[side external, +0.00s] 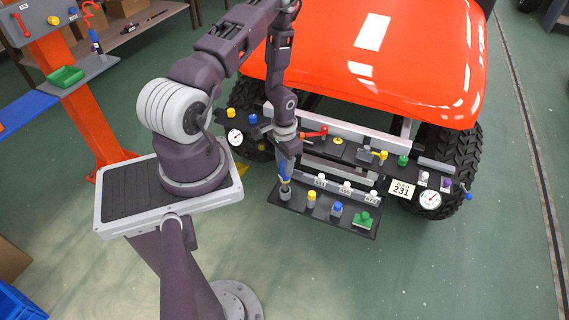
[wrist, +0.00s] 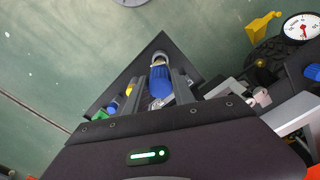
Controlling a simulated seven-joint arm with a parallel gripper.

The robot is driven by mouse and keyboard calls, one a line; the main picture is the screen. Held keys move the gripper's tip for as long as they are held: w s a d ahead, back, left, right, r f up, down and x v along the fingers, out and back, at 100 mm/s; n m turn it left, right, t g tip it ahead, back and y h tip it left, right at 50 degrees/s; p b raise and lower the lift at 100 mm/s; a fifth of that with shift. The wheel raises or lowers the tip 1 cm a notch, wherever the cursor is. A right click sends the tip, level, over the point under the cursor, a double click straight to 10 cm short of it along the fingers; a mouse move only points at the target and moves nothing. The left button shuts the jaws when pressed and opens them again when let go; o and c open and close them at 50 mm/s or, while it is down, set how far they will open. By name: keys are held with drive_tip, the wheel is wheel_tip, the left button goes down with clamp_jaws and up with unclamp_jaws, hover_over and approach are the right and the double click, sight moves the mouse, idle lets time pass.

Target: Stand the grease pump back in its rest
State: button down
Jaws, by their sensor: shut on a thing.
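My gripper (side external: 287,158) points down over the left end of a low dark tray (side external: 322,222) in front of the red vehicle. It is shut on a blue tool, apparently the grease pump (side external: 285,172). In the wrist view the pump's blue body (wrist: 160,84) lies between the two fingers. Its lower end meets a round grey cup, seemingly the rest (side external: 285,193), at the tray's left end. The pump looks close to upright. I cannot tell whether it is fully seated in the cup.
A raised dark rail (side external: 345,149) with tools and gauges runs just behind. Open green floor (side external: 440,270) lies to the front right.

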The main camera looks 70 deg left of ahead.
drive_tip(key=shift+f, duration=0.1)
drive_tip(key=shift+f, duration=2.1)
drive_tip(key=c, duration=1)
unclamp_jaws()
drive_tip(key=shift+o, duration=0.2)
wheel_tip(320, 180, up, 7)
drive_tip(key=shift+r, duration=0.1)
